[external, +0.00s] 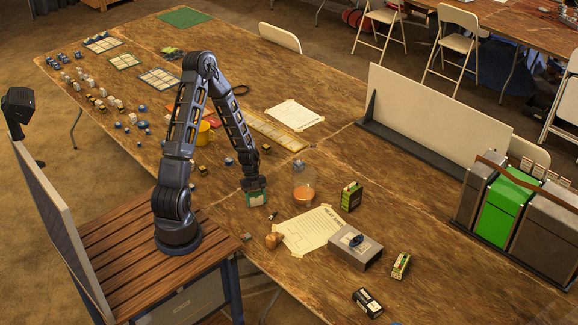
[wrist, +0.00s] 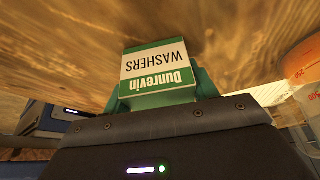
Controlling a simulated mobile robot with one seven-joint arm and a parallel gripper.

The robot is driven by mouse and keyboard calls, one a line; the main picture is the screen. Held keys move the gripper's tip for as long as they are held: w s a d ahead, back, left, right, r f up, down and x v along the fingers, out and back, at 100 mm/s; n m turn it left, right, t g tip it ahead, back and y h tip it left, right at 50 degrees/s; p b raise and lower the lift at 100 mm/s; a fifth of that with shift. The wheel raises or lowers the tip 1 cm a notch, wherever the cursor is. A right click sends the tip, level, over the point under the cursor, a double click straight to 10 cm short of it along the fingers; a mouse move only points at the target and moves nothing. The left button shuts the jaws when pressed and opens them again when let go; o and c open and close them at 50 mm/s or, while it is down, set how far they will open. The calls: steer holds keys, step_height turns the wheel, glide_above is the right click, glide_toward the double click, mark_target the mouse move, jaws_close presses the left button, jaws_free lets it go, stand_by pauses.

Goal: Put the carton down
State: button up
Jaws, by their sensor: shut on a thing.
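The carton (wrist: 157,72) is a small green and white box labelled "Dunrevin WASHERS", and its print is upside down in the wrist view. In the external view the carton (external: 256,199) is at or just above the wooden table, near the edge by my base. My gripper (external: 255,188) points down and is shut on it; in the wrist view the teal fingers (wrist: 160,90) hold its two sides. I cannot tell whether the carton's underside touches the table.
A beaker of orange liquid (external: 303,190) stands close to the right of the carton. A black and green box (external: 351,196), a paper sheet (external: 312,232), a brown lump (external: 274,240) and a grey box (external: 355,249) lie nearby. A yellow mug (external: 205,134) stands behind the arm.

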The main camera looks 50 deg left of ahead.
steer(key=shift+f, duration=0.1)
steer(key=o, duration=1)
steer(key=shift+o, duration=0.2)
